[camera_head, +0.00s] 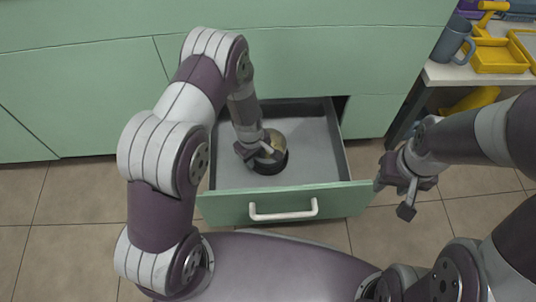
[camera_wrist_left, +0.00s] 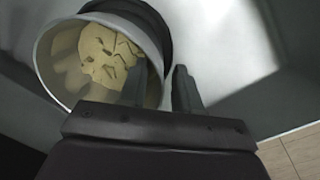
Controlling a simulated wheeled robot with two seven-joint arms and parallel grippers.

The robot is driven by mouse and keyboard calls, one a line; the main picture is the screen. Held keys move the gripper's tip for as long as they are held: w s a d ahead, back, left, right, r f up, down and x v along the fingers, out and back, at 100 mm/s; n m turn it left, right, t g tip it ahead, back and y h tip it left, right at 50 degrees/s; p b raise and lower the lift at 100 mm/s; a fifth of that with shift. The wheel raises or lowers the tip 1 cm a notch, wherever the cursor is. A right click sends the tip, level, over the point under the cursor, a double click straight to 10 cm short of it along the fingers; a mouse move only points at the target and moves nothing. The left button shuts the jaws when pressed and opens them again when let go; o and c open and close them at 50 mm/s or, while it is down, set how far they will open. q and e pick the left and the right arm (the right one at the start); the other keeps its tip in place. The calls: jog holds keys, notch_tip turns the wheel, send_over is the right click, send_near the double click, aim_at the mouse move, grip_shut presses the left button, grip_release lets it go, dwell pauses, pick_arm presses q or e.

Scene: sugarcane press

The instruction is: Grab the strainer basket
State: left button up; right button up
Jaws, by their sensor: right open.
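The strainer basket (camera_head: 277,139), a round vessel with a yellowish inside, sits in the open drawer, with a dark round part (camera_head: 270,168) at its lower side. In the left wrist view the basket (camera_wrist_left: 60,70) shows its pale rim and yellow patterned bottom. My left gripper (camera_head: 258,152) reaches down into the drawer at the basket. In the wrist view its fingers (camera_wrist_left: 160,82) are apart, one over the basket's inside and one outside its wall; contact cannot be told. My right gripper (camera_head: 405,195) is open and empty, right of the drawer.
The drawer (camera_head: 230,175) is pulled out of the green cabinet (camera_head: 85,95); its front has a white handle (camera_head: 283,212). At the upper right, a shelf (camera_head: 450,75) holds a grey-blue mug (camera_head: 451,42) and yellow trays (camera_head: 497,58). Tiled floor lies around.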

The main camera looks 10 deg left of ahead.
pick_arm(q)
jog(key=shift+r, duration=0.1)
grip_shut()
jog(key=shift+r, duration=0.1)
